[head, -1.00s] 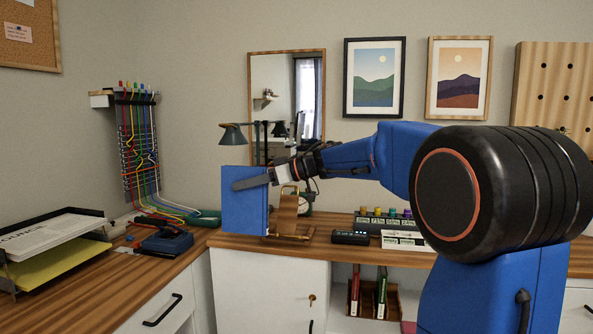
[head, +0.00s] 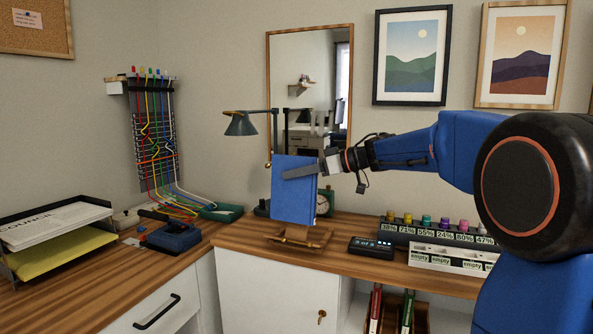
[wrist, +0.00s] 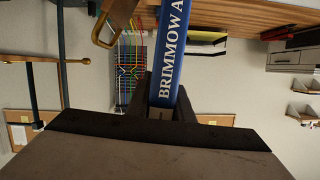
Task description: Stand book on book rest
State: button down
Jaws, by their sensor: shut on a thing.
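The blue book (head: 294,198) is upright and slightly tilted in the head view, with its cover facing me. My gripper (head: 302,171) is shut on the upper part of the book from the right. In the wrist view, the lettered spine of the book (wrist: 171,60) runs up from between the fingers (wrist: 158,108). The wooden book rest (head: 302,238) stands on the desk directly below the book. The book hides most of its back support. Whether the book's lower edge touches the rest I cannot tell. A wooden part of the rest (wrist: 120,10) shows beside the spine in the wrist view.
A grey lamp (head: 242,124) and a clock (head: 324,203) stand behind the book. A small black device (head: 371,247) and a labelled rack of bottles (head: 440,232) are to the right. A blue device (head: 173,237) and a paper tray (head: 60,235) lie left. Some desk left of the rest is clear.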

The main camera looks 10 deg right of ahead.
aim_at(295, 190)
jog(key=shift+w+d+f, duration=0.1)
jog(key=shift+w+f, duration=0.1)
jog(key=shift+f, duration=1.15)
jog(key=shift+s+f, duration=0.25)
jog(key=shift+f, duration=0.8)
jog(key=shift+a+f, duration=0.2)
jog(key=c, duration=1.5)
grip_release()
